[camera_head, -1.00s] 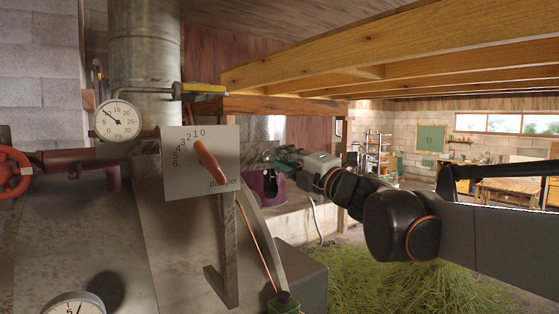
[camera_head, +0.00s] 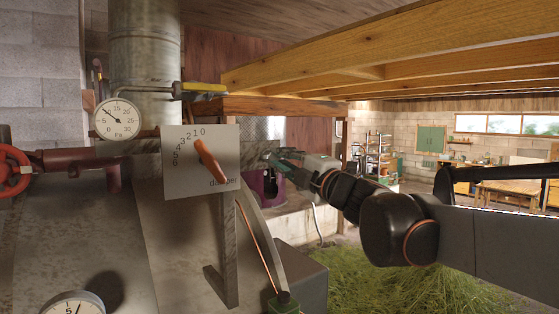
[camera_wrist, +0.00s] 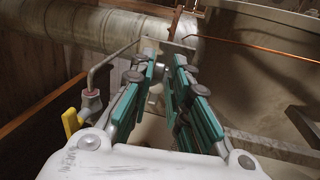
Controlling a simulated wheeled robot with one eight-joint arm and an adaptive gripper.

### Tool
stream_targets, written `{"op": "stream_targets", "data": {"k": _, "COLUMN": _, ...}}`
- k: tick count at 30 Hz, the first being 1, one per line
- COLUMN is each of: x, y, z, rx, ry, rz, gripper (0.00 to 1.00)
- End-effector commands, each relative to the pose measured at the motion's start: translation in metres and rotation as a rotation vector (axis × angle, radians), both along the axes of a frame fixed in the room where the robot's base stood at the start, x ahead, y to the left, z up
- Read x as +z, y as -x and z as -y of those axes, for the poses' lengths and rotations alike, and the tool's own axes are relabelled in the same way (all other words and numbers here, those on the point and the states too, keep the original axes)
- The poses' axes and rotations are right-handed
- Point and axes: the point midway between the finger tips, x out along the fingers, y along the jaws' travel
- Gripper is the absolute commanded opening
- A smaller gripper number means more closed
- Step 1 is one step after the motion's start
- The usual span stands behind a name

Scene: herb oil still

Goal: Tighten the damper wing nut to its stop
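The damper plate (camera_head: 228,150), a pale square with a number scale and the word damper, stands in front of the flue, with an orange pointer (camera_head: 210,160) across it. My gripper (camera_head: 272,160) is just right of the plate in the head view, fingers pointing left. In the wrist view my gripper (camera_wrist: 165,58) shows two teal-padded fingers with a gap between them. A small pale metal part (camera_wrist: 155,92) shows in that gap, apart from the pads as far as I can tell; I cannot tell whether it is the wing nut. No wing nut is clearly visible in the head view.
A pressure gauge (camera_head: 118,120) and red handwheel (camera_head: 14,172) are at left. Wooden beams (camera_head: 400,50) run overhead.

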Motion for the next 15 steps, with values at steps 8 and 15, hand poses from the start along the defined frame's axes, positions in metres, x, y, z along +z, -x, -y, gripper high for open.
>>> {"op": "stream_targets", "data": {"k": 8, "x": 0.0009, "y": -0.0003, "z": -0.0004, "rx": 0.001, "ry": -0.001, "rz": 0.000, "gripper": 0.36}}
{"op": "stream_targets", "data": {"k": 15, "x": -0.0004, "y": 0.0041, "z": 0.0030, "rx": 0.000, "ry": -0.001, "rz": 0.001, "gripper": 0.36}}
